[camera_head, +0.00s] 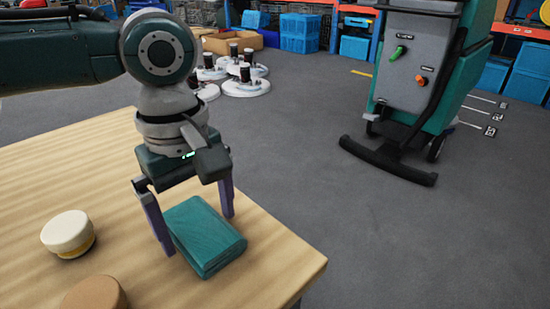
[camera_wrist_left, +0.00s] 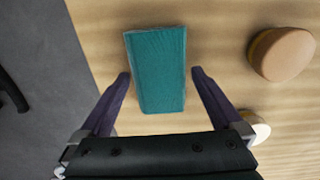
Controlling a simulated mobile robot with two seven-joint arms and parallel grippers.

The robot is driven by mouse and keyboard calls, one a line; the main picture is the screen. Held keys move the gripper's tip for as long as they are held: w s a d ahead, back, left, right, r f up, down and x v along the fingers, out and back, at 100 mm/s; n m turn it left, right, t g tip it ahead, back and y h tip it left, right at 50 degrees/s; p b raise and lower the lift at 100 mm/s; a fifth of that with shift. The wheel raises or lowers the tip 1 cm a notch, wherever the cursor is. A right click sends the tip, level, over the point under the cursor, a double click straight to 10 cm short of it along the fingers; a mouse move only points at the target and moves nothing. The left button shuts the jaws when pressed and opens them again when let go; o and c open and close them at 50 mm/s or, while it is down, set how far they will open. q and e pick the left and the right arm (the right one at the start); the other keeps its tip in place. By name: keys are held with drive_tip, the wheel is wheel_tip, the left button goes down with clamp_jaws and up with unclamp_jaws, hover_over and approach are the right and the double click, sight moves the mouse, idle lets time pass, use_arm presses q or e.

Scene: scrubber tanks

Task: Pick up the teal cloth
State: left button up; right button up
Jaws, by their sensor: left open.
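The teal cloth (camera_head: 205,236) is a folded block lying flat on the wooden table near its right corner. In the left wrist view the cloth (camera_wrist_left: 157,68) lies ahead, its near end between the fingers. My left gripper (camera_head: 199,232) points down over the cloth with its fingers spread to either side. In the left wrist view the left gripper (camera_wrist_left: 160,74) is open, and gaps show between both fingers and the cloth. My right gripper is not in view.
A white-topped round jar (camera_head: 68,233) and a tan round item (camera_head: 95,293) stand on the wooden table (camera_head: 60,170) to the left of the cloth. A teal and grey scrubber machine (camera_head: 412,75) stands on the floor beyond. Round brush pads (camera_head: 246,86) and blue crates (camera_head: 299,32) lie behind.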

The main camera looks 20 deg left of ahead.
sight(200, 224)
use_arm(q)
drive_tip(key=c, duration=1.1)
drive_tip(key=shift+r+p, duration=3.1)
drive_tip(key=shift+r, duration=6.95)
